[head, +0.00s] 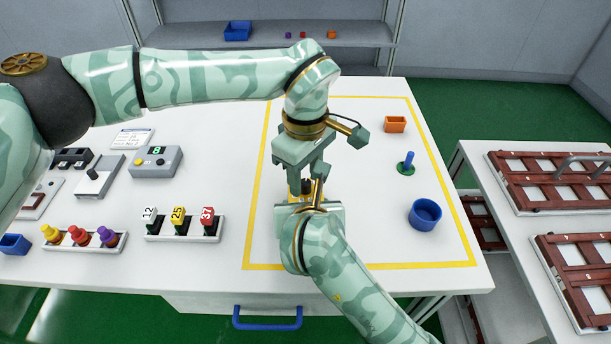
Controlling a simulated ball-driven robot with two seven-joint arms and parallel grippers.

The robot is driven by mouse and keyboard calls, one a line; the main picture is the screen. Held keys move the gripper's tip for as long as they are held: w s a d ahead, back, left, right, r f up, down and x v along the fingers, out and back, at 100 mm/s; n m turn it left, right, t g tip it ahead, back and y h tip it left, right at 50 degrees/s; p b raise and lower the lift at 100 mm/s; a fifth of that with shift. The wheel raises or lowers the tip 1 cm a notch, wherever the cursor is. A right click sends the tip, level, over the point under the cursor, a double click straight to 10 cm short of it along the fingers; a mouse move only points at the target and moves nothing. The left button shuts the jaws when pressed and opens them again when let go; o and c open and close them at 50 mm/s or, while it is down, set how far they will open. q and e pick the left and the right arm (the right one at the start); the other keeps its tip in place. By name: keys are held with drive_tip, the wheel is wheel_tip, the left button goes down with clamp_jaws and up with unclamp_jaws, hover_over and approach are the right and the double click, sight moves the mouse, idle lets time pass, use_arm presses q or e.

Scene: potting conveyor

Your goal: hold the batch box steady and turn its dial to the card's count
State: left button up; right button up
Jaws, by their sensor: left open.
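My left gripper (304,178) comes down from above in the head view, open, with its fingers on either side of a small dark knob-like part (306,186). A yellow piece (293,190) shows just below it. They may belong to the batch box, but the two grippers hide most of what is there, and I cannot read a dial setting. My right gripper (308,204) reaches in from the lower right close beneath the left one; its fingers are mostly hidden. A white card (132,138) with small print lies at the back left; its count is not legible.
A grey box (156,162) with a green display stands left, near a lever box (97,180). Numbered tags stand in a white rack (183,238); coloured knobs stand in another (83,245).

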use_arm(q)
drive_tip(key=shift+f, duration=0.7)
clamp_jaws()
